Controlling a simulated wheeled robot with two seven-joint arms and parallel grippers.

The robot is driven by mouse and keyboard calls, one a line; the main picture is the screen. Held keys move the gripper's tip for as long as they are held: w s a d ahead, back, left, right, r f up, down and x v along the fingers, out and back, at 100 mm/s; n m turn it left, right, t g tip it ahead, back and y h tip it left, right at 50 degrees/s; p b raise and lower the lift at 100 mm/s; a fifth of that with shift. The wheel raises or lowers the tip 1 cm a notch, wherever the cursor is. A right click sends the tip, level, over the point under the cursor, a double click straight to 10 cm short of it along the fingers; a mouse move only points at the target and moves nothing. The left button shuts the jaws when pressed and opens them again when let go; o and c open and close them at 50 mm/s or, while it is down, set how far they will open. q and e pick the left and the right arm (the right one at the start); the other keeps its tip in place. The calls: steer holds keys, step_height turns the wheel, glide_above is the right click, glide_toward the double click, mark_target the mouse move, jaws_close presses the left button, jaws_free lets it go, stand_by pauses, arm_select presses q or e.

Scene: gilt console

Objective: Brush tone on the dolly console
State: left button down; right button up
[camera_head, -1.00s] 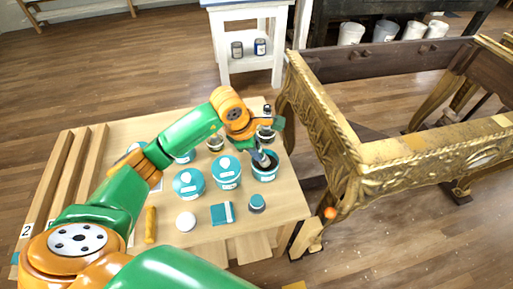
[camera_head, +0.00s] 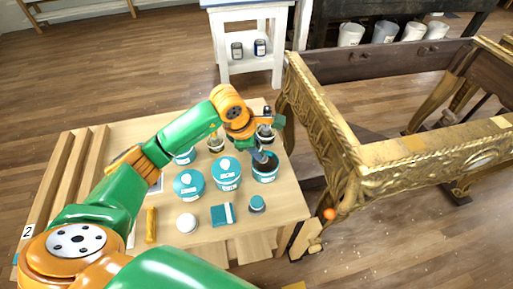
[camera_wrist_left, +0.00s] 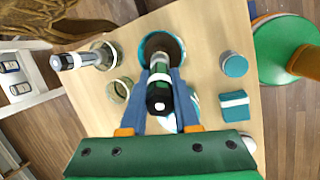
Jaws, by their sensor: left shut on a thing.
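My left gripper (camera_head: 261,157) is shut on a brush with a black handle (camera_wrist_left: 159,98), a metal band and a light ring. The wrist view shows the brush between the blue fingers, its far end over or inside an open teal tub (camera_head: 265,174) of dark tone. Whether the bristles touch the tone is hidden. The tub's rim also shows in the wrist view (camera_wrist_left: 146,42). The gilt console (camera_head: 365,178) stands right of the table, with carved gold rails and a paler patch on its front rail. My right gripper is not in view.
Two lidded teal tubs (camera_head: 227,174) (camera_head: 189,184) stand left of the open tub. A small teal-lidded jar (camera_head: 256,203), a teal block (camera_head: 222,214) and a white round item (camera_head: 186,222) lie in front. Glass jars (camera_wrist_left: 118,90) stand close beside the brush.

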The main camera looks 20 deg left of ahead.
arm_select(q)
step_height(320, 180, up, 6)
steer(key=p, duration=0.4)
stand_by(1.3)
